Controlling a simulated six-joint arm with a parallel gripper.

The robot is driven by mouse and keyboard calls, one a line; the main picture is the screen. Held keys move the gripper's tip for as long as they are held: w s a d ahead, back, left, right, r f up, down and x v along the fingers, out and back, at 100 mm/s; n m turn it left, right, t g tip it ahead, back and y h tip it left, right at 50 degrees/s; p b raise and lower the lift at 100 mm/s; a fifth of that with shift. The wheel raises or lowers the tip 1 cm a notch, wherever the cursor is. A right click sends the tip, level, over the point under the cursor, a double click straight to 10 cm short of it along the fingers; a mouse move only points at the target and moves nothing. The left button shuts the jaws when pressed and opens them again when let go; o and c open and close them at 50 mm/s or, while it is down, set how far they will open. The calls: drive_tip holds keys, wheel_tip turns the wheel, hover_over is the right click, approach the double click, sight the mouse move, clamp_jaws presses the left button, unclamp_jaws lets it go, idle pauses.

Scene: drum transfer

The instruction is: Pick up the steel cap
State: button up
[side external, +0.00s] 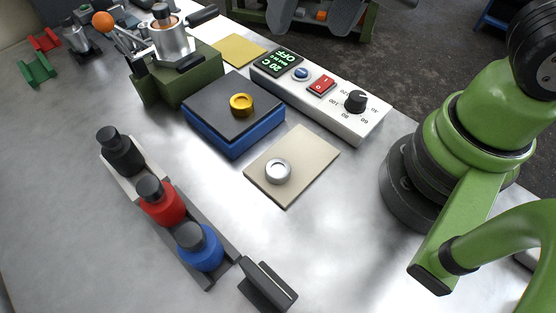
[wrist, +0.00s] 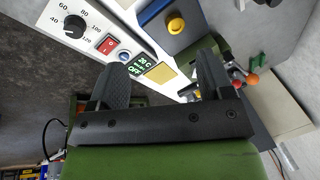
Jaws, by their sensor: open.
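The steel cap (side external: 278,171), a small silver ring shape, lies on a beige square pad (side external: 302,158) in the side external view, near the pad's lower left part. It does not show in the wrist view. My gripper (wrist: 160,62) shows in the wrist view with its two dark fingers wide apart and nothing between them. I cannot make out my gripper in the side external view, so its distance from the cap cannot be told.
A gold cap (side external: 241,104) sits on a blue-sided block (side external: 232,126) beside the pad. A white control box (side external: 375,119) stands behind. A rack holds black, red and blue bottles (side external: 199,246). A green press (side external: 178,85) stands at upper left.

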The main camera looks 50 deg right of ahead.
drive_tip(key=a+f+g+h, duration=0.2)
drive_tip(key=a+f, duration=0.4)
drive_tip(key=f, duration=0.4)
hover_over(278, 169)
drive_tip(key=shift+g, duration=0.3)
wheel_tip(278, 169, down, 6)
drive_tip(key=shift+r, duration=0.1)
drive_tip(key=shift+f, duration=3.1)
drive_tip(key=c, duration=1.1)
drive_tip(key=shift+r, duration=0.1)
